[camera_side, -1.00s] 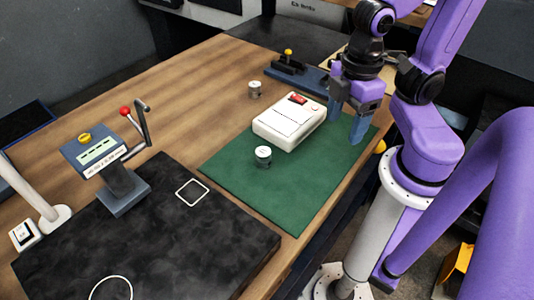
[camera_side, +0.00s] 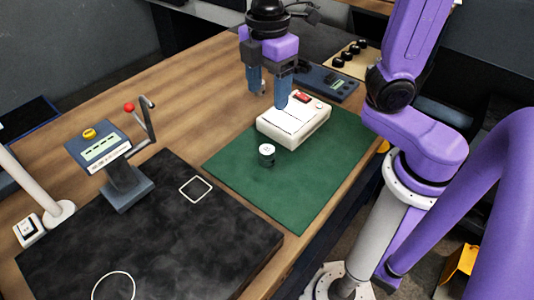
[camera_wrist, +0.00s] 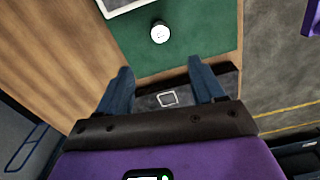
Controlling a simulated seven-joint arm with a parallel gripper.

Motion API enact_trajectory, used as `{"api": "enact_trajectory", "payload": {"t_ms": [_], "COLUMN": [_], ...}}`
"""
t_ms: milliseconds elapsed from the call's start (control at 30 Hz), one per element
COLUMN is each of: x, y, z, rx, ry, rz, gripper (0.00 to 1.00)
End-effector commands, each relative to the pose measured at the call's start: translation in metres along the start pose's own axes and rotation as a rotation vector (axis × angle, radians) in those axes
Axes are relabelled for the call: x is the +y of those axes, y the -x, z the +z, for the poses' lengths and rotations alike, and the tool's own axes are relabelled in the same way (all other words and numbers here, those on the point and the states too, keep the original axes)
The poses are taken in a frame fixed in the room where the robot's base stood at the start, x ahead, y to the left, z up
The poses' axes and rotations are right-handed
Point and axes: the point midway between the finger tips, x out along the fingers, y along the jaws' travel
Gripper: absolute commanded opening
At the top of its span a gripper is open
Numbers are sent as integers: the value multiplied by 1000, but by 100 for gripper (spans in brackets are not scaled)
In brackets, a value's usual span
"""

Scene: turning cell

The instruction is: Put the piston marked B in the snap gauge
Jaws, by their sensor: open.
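A small metal piston (camera_side: 267,155) stands upright on the green mat in front of the white box. It also shows in the wrist view (camera_wrist: 160,32), ahead of my fingers; its marking is too small to read. A second piston, seen earlier on the wood behind the box, is not clearly visible now near my fingers. My gripper (camera_side: 268,98) is open, pointing down at the box's back left; its fingers show apart in the wrist view (camera_wrist: 160,66). At left stands a device with a display, red-ball lever and bent arm (camera_side: 119,166), which looks like the snap gauge.
The white box (camera_side: 294,121) with a red switch sits on the green mat (camera_side: 240,190). A dark plate (camera_side: 150,235) with white outlines lies at front left. A blue-grey base (camera_side: 335,85) and a board with black knobs (camera_side: 352,62) are behind.

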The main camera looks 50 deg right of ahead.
Motion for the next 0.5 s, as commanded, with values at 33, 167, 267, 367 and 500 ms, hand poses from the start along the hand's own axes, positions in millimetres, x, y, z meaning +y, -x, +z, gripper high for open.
{"api": "enact_trajectory", "payload": {"t_ms": [33,167,267,367,500], "x": [1,2,1,1,1], "y": [0,-11,-29,-48,-73], "z": [-1,-1,0,0,0], "rx": [-1,-5,-6,-7,-7], "ry": [2,6,4,5,4], "rz": [0,-3,-5,-5,-5], "gripper": [68,68,68,68,68]}}
